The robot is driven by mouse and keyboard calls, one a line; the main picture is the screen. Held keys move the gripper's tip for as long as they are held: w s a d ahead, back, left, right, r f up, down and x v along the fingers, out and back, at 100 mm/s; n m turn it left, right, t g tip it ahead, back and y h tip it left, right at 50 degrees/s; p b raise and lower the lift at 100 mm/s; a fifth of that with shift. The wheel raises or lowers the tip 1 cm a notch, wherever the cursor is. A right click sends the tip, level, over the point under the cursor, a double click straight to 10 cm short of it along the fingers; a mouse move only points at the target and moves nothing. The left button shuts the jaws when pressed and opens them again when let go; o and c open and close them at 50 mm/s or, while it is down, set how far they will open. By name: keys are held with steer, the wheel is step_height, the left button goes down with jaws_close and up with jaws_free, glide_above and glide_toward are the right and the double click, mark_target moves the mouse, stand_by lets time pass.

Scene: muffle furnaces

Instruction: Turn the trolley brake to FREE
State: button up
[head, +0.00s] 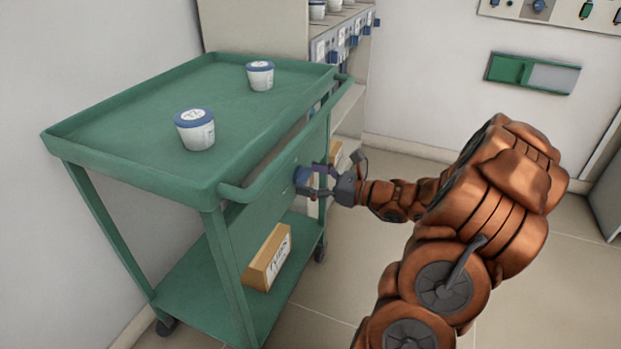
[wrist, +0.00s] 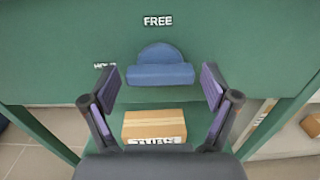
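The green trolley (head: 145,175) stands against the left wall. Its brake knob (wrist: 160,72) is blue, a round disc with a thick bar lying level across it, on the trolley's green end panel. The FREE label (wrist: 158,21) is above the knob. Another label (wrist: 104,65) at the knob's left is partly hidden by a finger and looks like HOLD. My gripper (wrist: 160,90) is open, one finger each side of the bar, with a gap at both ends. In the head view my gripper (head: 317,182) is at the panel and partly covers the knob (head: 303,177).
Two white tubs with blue lids (head: 195,129) (head: 260,75) stand on the trolley top. The trolley's handle rail (head: 285,140) runs above my gripper. A labelled carton (head: 268,257) sits on the lower shelf. Shelving (head: 347,110) stands behind; floor at right is clear.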

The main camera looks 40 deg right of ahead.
steer(key=c, duration=0.8)
steer(key=shift+c, duration=0.2)
